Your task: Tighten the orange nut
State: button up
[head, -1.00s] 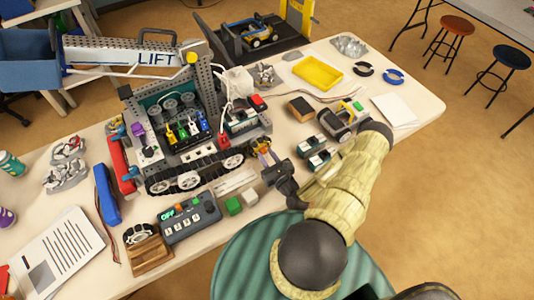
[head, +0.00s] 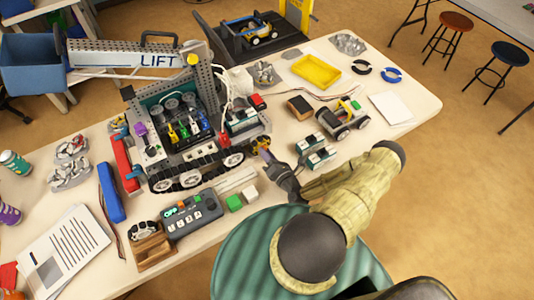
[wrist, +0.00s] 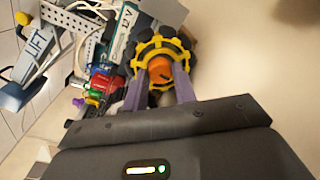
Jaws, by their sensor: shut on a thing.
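The orange nut (wrist: 160,72) sits at the centre of a yellow toothed wheel (wrist: 172,50) with dark tread in the wrist view. My gripper (wrist: 160,82) has its two purple fingers on either side of the nut and is shut on it. In the head view the yellow wheel (head: 261,143) is at the right front corner of the tracked lift robot (head: 190,165). My gripper (head: 265,155) reaches it from the right front. The nut is too small and covered to make out in the head view.
Small green-and-grey modules (head: 316,150) and a small wheeled car (head: 342,120) stand right of my gripper. A yellow tray (head: 317,72) is farther back.

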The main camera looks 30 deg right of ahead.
jog(key=shift+f+m, duration=0.1)
jog(key=shift+m, duration=0.5)
jog(key=o, duration=1)
jog(key=s+b, duration=0.3)
jog(key=s, duration=1.4)
jog(key=shift+s+d+r+b, duration=0.25)
jog(key=shift+d+r+b, duration=0.05)
jog(key=shift+d+r, duration=0.15)
jog(key=shift+a, duration=0.1)
